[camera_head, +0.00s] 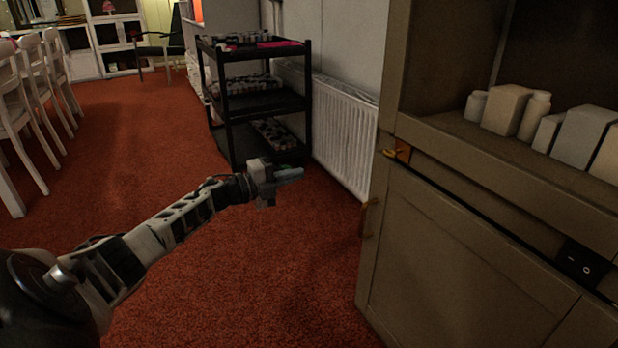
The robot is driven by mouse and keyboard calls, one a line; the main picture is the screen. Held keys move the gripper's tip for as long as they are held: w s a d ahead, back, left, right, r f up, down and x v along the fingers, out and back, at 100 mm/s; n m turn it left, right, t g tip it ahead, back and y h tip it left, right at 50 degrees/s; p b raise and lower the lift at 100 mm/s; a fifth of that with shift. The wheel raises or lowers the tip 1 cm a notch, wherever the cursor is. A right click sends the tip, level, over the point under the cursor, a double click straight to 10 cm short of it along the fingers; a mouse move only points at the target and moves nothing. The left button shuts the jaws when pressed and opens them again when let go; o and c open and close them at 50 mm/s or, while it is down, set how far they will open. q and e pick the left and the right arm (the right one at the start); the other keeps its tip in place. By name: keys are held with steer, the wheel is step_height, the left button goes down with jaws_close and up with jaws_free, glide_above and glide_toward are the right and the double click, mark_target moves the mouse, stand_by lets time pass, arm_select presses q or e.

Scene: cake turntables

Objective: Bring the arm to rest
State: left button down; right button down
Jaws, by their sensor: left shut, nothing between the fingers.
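My left arm (181,219) comes in from the lower left and stretches out over the red carpet. My left gripper (290,174) is at its end, shut and empty. It hangs in free space, left of the brown cabinet and in front of the black shelf trolley in the picture, touching nothing that I can see. My right arm and right gripper are out of view.
A brown cabinet (450,262) fills the right, with pale boxes and bottles (508,108) on its shelf. A black trolley (262,103) stands by a white radiator (345,132). White chairs (38,95) line the left. The red carpet (130,135) between is clear.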

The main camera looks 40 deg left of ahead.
arm_select(q)
steer(key=shift+s+a, duration=0.2)
steer(key=shift+a, duration=0.3)
